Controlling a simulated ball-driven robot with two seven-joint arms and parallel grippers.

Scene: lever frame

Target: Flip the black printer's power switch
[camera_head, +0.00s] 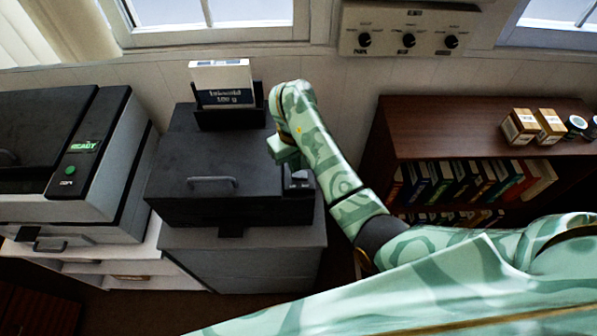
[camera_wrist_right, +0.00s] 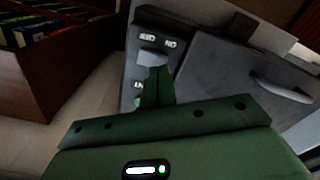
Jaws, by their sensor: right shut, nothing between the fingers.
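The black printer (camera_head: 215,150) stands left of centre in the head view, on a grey cabinet; its dark top with a handle also shows in the wrist view (camera_wrist_right: 235,75). A narrow control panel runs along its right edge. In the wrist view a light grey switch (camera_wrist_right: 151,58) sits on that panel, with small white labels around it. My right gripper (camera_head: 290,160) is shut and empty over the panel. Its green fingertips (camera_wrist_right: 158,72) appear right beside the switch and partly cover it; I cannot tell whether they touch. My left gripper is not in view.
A grey-and-black printer (camera_head: 80,160) with a green lit display stands at the left. A paper box (camera_head: 222,82) sits in the black printer's rear tray. A brown bookshelf (camera_head: 450,150) stands at the right. A wall panel with knobs (camera_head: 408,30) hangs behind.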

